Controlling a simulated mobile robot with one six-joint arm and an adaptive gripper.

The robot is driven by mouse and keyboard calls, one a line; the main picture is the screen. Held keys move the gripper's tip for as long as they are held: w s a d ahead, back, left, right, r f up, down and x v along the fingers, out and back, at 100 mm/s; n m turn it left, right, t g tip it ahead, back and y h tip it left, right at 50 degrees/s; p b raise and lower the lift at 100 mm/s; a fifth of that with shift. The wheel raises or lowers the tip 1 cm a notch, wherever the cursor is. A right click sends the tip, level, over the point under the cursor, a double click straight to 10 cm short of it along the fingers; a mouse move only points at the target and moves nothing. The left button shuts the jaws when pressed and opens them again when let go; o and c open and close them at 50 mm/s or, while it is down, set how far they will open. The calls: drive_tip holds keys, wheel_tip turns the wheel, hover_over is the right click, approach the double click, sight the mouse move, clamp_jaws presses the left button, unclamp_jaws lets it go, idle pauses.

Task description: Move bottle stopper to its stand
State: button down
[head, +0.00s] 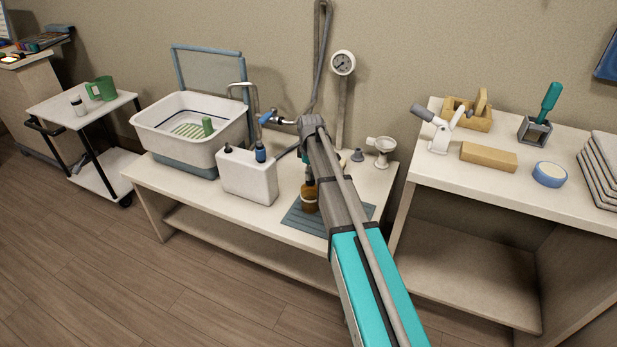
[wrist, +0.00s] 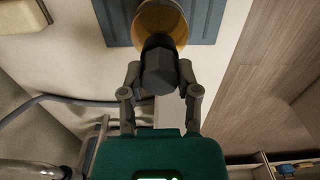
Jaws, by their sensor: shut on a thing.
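My gripper (wrist: 159,76) is shut on a dark grey faceted stopper (wrist: 158,68) in the wrist view, with one finger on each side. The amber bottle (wrist: 160,14) lies just beyond the stopper there; I cannot tell whether the stopper is still seated in its neck.
A white canister (head: 247,178) stands left of the bottle, with a white basin (head: 190,122) behind it. A pale cup-topped stand (head: 381,150) is at the bench's back right. A gauge on a post (head: 343,64) rises behind. A higher table (head: 440,171) adjoins on the right.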

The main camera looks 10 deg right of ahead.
drive_tip(key=shift+r+p, duration=0.35)
drive_tip(key=shift+r, duration=0.05)
idle(0.5)
drive_tip(key=shift+r+p, duration=2.75)
